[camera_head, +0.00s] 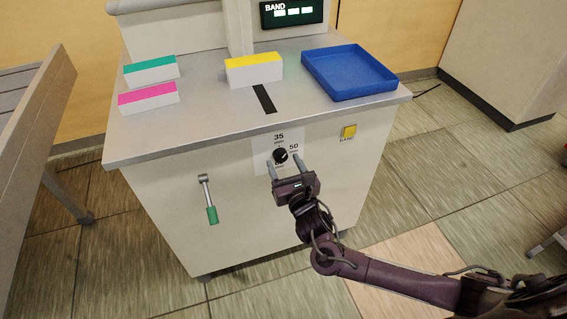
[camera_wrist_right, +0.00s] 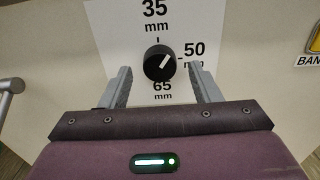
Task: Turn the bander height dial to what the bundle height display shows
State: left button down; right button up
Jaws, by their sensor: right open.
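The height dial (camera_head: 280,156) is a small black knob on a white scale plate on the cabinet front, marked 35, 50 and 65 mm. In the right wrist view the dial (camera_wrist_right: 159,63) has a white mark pointing up and right, between 35 and 50. My right gripper (camera_head: 284,165) is open in front of the dial. In the wrist view its fingers (camera_wrist_right: 160,78) stand either side of the knob, apart from it. A dark display (camera_head: 291,12) at the top edge reads "BAND" with green blocks; no height number is readable. My left gripper is not in view.
The cabinet top (camera_head: 205,128) holds a yellow-topped bundle (camera_head: 254,70), a green-topped bundle (camera_head: 151,71), a pink-topped bundle (camera_head: 148,97) and a blue tray (camera_head: 347,73). A yellow BAND button (camera_head: 349,131) is right of the dial.

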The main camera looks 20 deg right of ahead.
jog(key=shift+w, duration=0.65)
jog(key=c, duration=1)
